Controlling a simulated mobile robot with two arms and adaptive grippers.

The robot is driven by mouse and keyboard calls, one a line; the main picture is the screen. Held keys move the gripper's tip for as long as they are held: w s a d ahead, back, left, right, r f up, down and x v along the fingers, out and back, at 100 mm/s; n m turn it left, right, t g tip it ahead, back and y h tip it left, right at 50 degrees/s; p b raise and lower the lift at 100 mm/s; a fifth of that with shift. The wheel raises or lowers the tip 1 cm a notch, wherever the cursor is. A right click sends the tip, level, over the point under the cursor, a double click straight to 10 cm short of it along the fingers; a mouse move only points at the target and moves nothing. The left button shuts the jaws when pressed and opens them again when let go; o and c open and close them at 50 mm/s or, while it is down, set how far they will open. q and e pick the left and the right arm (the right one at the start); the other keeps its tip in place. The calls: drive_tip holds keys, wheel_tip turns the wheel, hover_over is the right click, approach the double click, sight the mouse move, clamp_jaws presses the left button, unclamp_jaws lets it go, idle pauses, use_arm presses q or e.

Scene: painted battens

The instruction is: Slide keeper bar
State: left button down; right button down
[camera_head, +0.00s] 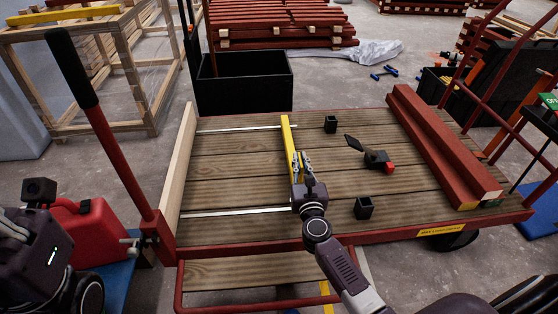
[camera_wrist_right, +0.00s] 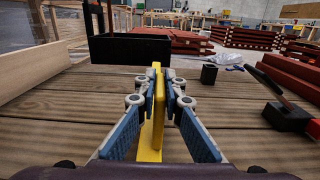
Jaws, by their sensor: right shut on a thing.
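The yellow keeper bar (camera_head: 287,135) stands on the plank deck of a cart (camera_head: 240,185), running from near me toward the far side. Two thin pale metal strips (camera_head: 240,128) lie crosswise on the deck to its left, with their right ends close to the bar. My right gripper (camera_head: 299,164) is shut on the bar at about its middle. In the right wrist view the blue-padded fingers (camera_wrist_right: 160,88) press both sides of the yellow bar (camera_wrist_right: 157,120). The bar's near part is hidden by my gripper in the head view.
Two black blocks (camera_head: 330,124) (camera_head: 364,208) and a dark tool with a red end (camera_head: 378,160) sit right of the bar. Red battens (camera_head: 440,145) lie along the right side. A pale board (camera_head: 181,165) edges the left. The deck between board and bar is otherwise clear.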

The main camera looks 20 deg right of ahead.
drive_tip(key=d, duration=0.1)
drive_tip(key=s+d, duration=0.1)
drive_tip(key=d, duration=0.1)
drive_tip(key=shift+d, duration=0.25)
drive_tip(key=c, duration=2)
unclamp_jaws()
drive_tip(key=shift+d, duration=0.15)
drive_tip(key=shift+c, duration=0.2)
drive_tip(key=v, duration=1.2)
